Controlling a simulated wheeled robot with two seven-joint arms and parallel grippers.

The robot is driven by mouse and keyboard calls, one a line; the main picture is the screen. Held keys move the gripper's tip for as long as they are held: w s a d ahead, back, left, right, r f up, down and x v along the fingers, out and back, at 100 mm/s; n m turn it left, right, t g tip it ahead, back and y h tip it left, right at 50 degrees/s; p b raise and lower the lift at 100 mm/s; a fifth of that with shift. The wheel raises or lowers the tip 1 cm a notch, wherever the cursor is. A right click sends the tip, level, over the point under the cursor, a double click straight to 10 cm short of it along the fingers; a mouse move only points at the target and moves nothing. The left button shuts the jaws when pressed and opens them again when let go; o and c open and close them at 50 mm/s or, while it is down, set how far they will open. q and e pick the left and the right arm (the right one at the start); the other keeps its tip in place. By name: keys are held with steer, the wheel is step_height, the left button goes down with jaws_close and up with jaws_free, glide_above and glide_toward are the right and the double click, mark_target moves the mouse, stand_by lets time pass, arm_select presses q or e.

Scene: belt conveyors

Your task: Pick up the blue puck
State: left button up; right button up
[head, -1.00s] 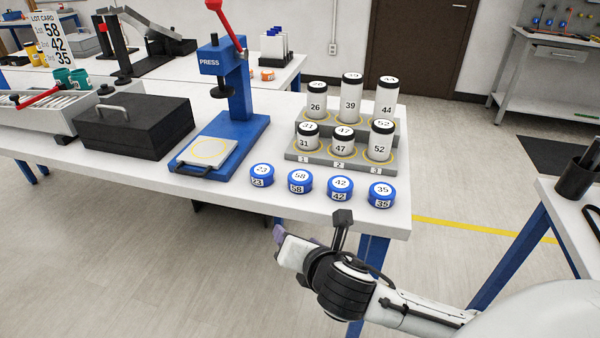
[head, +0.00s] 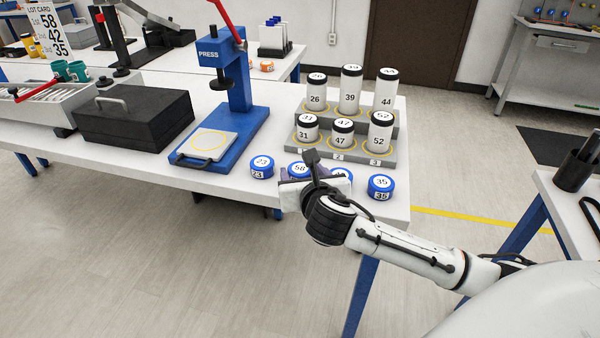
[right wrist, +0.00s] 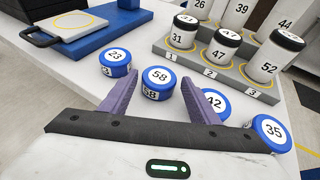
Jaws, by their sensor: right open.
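Several blue pucks with white numbered tops stand in a row at the table's front edge. Puck 23 (head: 262,167) and puck 35 (head: 381,187) show whole in the head view. Puck 58 (head: 297,169) and puck 42 (head: 345,173) are partly hidden there by my right gripper (head: 315,178). In the right wrist view, my right gripper (right wrist: 160,78) is open and empty, its purple fingers pointing toward the row. Puck 58 (right wrist: 158,83) appears between the fingertips, and puck 42 (right wrist: 214,102) is partly behind the right finger. My left gripper is out of view.
Behind the pucks a grey stepped rack (head: 350,158) holds several white numbered cylinders. A blue press (head: 232,90) and a black box (head: 135,125) stand to the left. A lot card (head: 45,30) reads 58, 42, 35.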

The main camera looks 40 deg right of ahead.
steer(key=shift+x, duration=0.95)
steer(key=shift+c, duration=0.3)
steer(key=c, duration=0.8)
